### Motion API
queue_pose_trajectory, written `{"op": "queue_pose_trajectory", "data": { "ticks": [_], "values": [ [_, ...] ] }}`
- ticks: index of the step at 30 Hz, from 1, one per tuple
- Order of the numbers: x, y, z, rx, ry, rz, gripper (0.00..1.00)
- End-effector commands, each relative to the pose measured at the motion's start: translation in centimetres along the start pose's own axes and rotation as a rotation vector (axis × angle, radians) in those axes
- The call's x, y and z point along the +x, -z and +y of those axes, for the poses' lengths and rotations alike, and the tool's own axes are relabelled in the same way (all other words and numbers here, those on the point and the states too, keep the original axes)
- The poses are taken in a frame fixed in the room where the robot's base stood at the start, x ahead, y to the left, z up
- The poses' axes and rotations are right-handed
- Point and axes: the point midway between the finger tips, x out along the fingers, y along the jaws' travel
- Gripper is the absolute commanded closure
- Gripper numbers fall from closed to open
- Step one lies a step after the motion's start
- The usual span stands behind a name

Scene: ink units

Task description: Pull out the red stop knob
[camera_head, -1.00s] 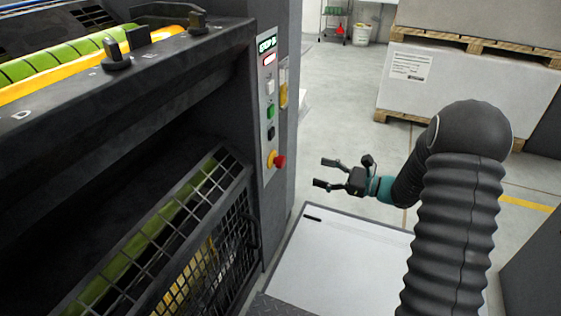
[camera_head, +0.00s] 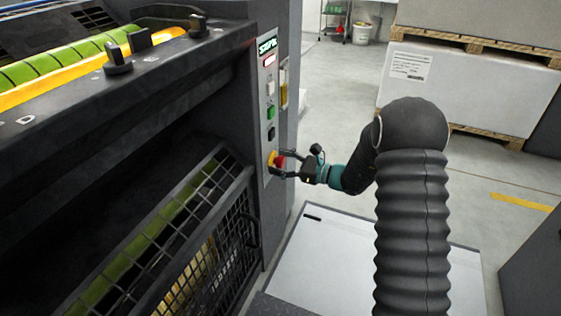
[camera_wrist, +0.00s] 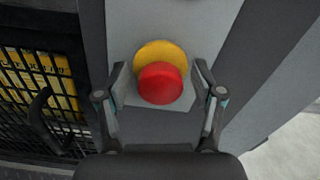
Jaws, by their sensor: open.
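The red stop knob (camera_head: 280,161) sits on a yellow round base (camera_head: 272,158) low on the grey control panel (camera_head: 268,100). In the wrist view the red knob (camera_wrist: 160,83) is in front of its yellow base (camera_wrist: 158,57), between the fingertips. My gripper (camera_head: 284,165) is open, with one finger on each side of the knob; it also shows in the wrist view (camera_wrist: 160,80). Small gaps show between the fingers and the knob in the wrist view.
Green and dark buttons (camera_head: 271,112) are above the knob on the panel. A black mesh guard (camera_head: 215,255) is left of the panel. A white flat surface (camera_head: 335,260) lies below my arm. Stacked pallets (camera_head: 450,85) stand at the back right.

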Motion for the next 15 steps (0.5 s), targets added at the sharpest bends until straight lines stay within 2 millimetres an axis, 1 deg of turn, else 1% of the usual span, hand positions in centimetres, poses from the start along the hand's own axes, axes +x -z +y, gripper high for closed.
{"op": "queue_pose_trajectory", "data": {
  "ticks": [8, 11, 12, 14, 15],
  "values": [
    [0.14, -0.01, -0.01, 0.000, 0.000, 0.000, 0.32],
    [0.13, -0.01, -0.01, 0.000, 0.000, 0.000, 0.55],
    [0.13, -0.01, -0.01, 0.000, 0.000, 0.000, 0.65],
    [0.13, -0.02, -0.01, 0.000, 0.000, 0.000, 0.80],
    [0.13, -0.02, -0.01, 0.000, 0.000, 0.000, 0.90]
  ]
}}
